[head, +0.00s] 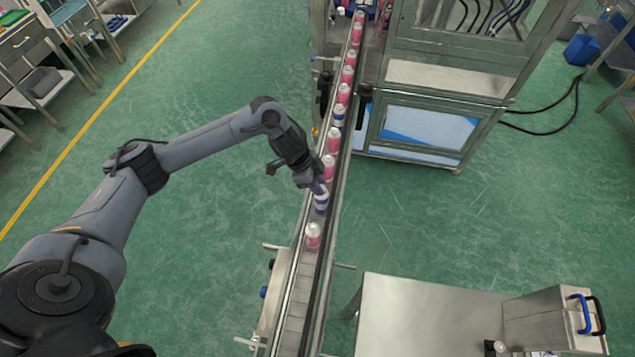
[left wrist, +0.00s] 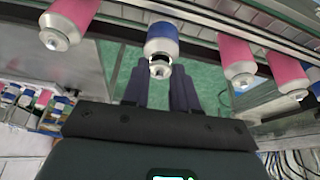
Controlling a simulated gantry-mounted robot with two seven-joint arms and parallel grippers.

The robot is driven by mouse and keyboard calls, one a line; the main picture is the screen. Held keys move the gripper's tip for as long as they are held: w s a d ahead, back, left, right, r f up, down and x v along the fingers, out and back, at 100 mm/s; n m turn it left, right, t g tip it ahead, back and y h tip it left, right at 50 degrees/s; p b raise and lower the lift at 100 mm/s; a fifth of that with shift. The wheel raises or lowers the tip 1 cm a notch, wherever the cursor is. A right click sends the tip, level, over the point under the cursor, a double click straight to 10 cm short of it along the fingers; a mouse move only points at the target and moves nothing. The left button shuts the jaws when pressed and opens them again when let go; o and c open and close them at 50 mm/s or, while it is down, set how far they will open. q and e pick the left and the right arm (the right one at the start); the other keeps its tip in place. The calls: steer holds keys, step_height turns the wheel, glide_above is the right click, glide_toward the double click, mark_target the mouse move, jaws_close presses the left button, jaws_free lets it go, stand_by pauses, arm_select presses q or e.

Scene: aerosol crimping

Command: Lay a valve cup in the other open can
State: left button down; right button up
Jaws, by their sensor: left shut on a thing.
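The conveyor (head: 294,318) carries a row of cans. A blue-and-white can (head: 321,203) stands near its front part, and it also shows in the left wrist view (left wrist: 161,38). My left gripper (head: 319,187) is at the top of this can. In the left wrist view, its dark fingers (left wrist: 159,82) are shut on a small silver valve cup (left wrist: 159,70), at the can's mouth. A dark gap shows between cup and can; I cannot tell whether they touch. Another blue-and-white can (head: 339,115) stands further back. My right gripper is not in view.
A pink can (head: 313,236) stands just in front of the blue-and-white can, and another pink can (head: 328,167) just behind it. A glazed machine cabinet (head: 430,120) flanks the conveyor at back right. A metal table (head: 420,315) with a metal box (head: 545,318) stands at front right.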

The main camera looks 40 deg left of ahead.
arm_select(q)
steer(key=shift+p, duration=0.4)
stand_by(0.3)
steer(key=c, duration=0.8)
jaws_free()
steer(key=shift+o, duration=0.4)
steer(key=o, duration=0.5)
steer(key=shift+r, duration=0.1)
